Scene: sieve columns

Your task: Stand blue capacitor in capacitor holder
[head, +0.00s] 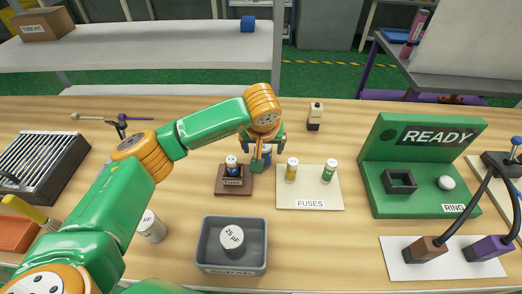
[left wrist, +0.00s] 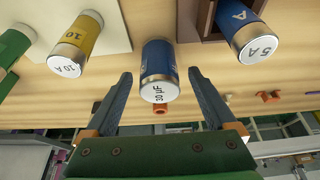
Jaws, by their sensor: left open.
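The blue capacitor (left wrist: 158,60), with a silver rim and a white end marked 30 µF, shows in the left wrist view between the two fingertips of my left gripper (left wrist: 160,80). There is a gap on both sides of it. In the head view my left gripper (head: 262,150) points down between the brown fuse holder and the white FUSES mat, and largely hides the capacitor. A dark square socket (head: 399,181) sits on the green READY station (head: 375,150); I cannot tell whether it is the capacitor holder. My right gripper is not in view.
A blue 5 A fuse (left wrist: 245,30) stands in the brown holder (head: 234,188), close by. Yellow (head: 291,172) and green (head: 328,172) fuses stand on the mat (head: 310,200). A grey tray (head: 232,268) holds a 25 µF can (head: 232,237). Cabled plugs (head: 425,249) lie at right.

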